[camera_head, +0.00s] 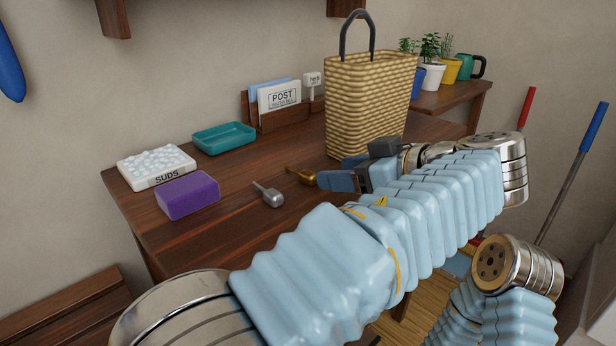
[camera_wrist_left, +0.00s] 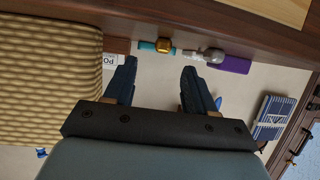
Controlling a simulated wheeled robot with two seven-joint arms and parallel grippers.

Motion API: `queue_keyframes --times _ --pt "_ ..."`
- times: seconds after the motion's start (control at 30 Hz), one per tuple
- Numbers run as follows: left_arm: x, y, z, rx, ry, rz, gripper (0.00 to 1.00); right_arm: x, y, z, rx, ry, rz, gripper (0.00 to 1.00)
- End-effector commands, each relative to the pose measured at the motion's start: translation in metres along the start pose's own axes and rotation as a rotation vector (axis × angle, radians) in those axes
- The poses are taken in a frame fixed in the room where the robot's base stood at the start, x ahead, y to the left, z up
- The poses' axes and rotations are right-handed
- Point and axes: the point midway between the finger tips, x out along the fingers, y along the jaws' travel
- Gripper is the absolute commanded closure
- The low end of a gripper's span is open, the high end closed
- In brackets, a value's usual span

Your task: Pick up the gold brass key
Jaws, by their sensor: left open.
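The gold brass key (camera_head: 304,176) lies on the wooden table, its shaft end toward the upper left and its rounded end close to my left gripper. My left gripper (camera_head: 334,171) is open and empty, just to the right of the key, with its fingertips toward it. In the left wrist view the gold key (camera_wrist_left: 165,47) shows just beyond the gap between the two fingertips (camera_wrist_left: 160,66). A silver key (camera_head: 271,196) lies to the left of the gold one. My right gripper is not in view.
The woven basket (camera_head: 365,105) stands close behind my left gripper. A purple block (camera_head: 188,195), a soap tray marked SUDS (camera_head: 157,168), a teal dish (camera_head: 223,138) and a letter holder (camera_head: 280,118) are farther left and back. Table space before the dish is clear.

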Motion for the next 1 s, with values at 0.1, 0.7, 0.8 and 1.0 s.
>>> queue_keyframes --times 0.1,0.7,0.8,1.0 --pt "0.013 0.0 0.0 -0.001 0.0 0.0 0.45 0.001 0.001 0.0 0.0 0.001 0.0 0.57" --pt "0.068 -0.002 -0.002 0.0 0.0 0.002 0.45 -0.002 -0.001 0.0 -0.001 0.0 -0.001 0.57" --pt "0.068 -0.002 -0.002 0.0 0.0 0.002 0.48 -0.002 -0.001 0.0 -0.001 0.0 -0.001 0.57" --pt "0.068 -0.002 -0.002 0.0 0.0 0.001 0.78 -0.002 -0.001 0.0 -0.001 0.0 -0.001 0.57"
